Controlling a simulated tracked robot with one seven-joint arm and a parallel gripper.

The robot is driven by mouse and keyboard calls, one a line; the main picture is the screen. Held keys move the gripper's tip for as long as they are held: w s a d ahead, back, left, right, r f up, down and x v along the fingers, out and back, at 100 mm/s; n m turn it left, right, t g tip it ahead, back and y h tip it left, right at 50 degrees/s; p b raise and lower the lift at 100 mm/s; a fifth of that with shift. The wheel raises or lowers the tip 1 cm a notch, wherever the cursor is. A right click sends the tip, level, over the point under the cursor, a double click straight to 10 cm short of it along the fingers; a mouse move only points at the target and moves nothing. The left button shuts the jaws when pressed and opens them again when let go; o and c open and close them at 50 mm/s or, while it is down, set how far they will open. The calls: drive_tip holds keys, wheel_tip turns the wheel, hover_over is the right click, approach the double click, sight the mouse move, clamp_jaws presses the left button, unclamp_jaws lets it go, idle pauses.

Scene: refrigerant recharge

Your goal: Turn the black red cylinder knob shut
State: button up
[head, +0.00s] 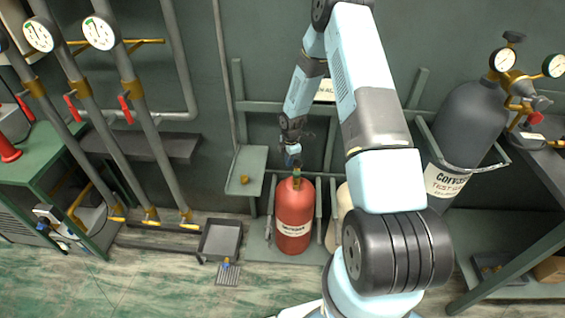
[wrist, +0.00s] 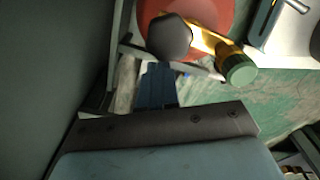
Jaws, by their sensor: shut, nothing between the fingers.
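The red cylinder (head: 294,218) stands upright in a rack against the wall, with a pale label. Its top shows in the wrist view (wrist: 222,12), with a rounded black knob (wrist: 169,37) on a brass valve (wrist: 207,40) that ends in a green cap (wrist: 238,70). In the head view the knob cannot be made out behind my gripper. My gripper (head: 293,160) is just above the cylinder's valve. In the wrist view its blue fingers (wrist: 158,72) are together and empty, close beside the knob; whether they touch it I cannot tell.
A cream cylinder (head: 344,212) stands just right of the red one, partly behind my arm. A dark grey cylinder (head: 468,125) with gauges stands at the right. A small green shelf (head: 247,165) is on the left. A black tray (head: 221,238) lies on the floor.

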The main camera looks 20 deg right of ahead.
drive_tip(key=shift+o, duration=1.4)
drive_tip(key=shift+w+d+r, duration=0.1)
drive_tip(key=shift+d+r, duration=0.15)
drive_tip(key=shift+d, duration=0.6)
drive_tip(key=o, duration=0.3)
drive_tip(key=shift+a+r, duration=0.2)
drive_tip(key=shift+r, duration=0.45)
drive_tip(key=o, duration=0.4)
drive_tip(key=shift+a+r, duration=0.35)
drive_tip(key=shift+r, duration=0.25)
drive_tip(key=shift+a+r, duration=0.2)
drive_tip(key=shift+r, duration=6.3)
drive_tip(key=r, duration=1.3)
drive_tip(key=shift+s+d+r, duration=0.15)
drive_tip(key=shift+s+r, duration=0.05)
drive_tip(key=shift+r, duration=0.1)
